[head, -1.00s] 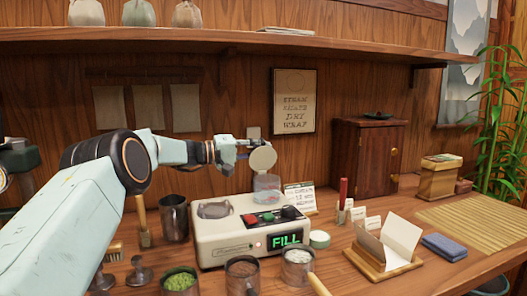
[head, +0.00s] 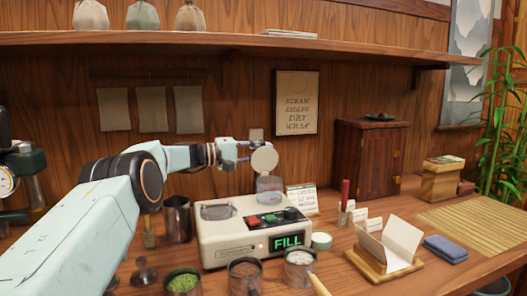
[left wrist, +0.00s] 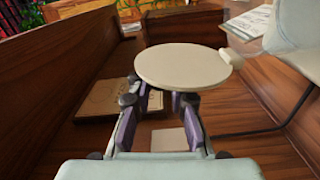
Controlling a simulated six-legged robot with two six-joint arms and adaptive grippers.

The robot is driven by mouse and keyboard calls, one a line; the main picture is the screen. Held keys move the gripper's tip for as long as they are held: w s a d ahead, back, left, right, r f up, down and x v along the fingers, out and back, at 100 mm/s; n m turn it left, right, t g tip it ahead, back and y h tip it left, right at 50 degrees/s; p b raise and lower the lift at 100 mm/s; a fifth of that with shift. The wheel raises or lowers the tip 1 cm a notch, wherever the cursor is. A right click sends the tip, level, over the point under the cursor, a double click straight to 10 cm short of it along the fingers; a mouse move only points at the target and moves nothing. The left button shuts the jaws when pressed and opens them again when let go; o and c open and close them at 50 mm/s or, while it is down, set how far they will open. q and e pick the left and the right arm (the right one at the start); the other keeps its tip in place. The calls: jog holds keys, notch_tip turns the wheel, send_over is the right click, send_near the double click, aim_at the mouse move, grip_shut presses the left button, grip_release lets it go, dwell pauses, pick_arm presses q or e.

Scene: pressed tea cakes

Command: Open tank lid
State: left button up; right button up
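The tank (head: 269,188) is a clear round vessel on the back of the cream machine (head: 228,234), whose display reads FILL. Its round cream lid (head: 264,160) stands raised, nearly upright above the tank. In the left wrist view the lid (left wrist: 183,66) is a broad disc just past my fingers, partly covering the tips. My left gripper (head: 241,155) is just left of the lid. In the left wrist view its purple-padded fingers (left wrist: 160,104) are apart with nothing seen between them; contact with the lid cannot be told. My right gripper is not in view.
Dark cups, one with green leaves (head: 183,283), stand in front of the machine. A red-handled tool (head: 345,194), cards and an open wooden card holder (head: 383,262) are to its right. A shelf (head: 250,38) overhangs the back. A bamboo mat (head: 475,222) lies at right.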

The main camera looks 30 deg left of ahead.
pick_arm(q)
jog(key=o, duration=0.4)
jog(key=shift+s+a, duration=0.1)
jog(key=shift+a, duration=0.05)
jog(key=shift+v, duration=3.8)
jog(key=shift+s, duration=0.1)
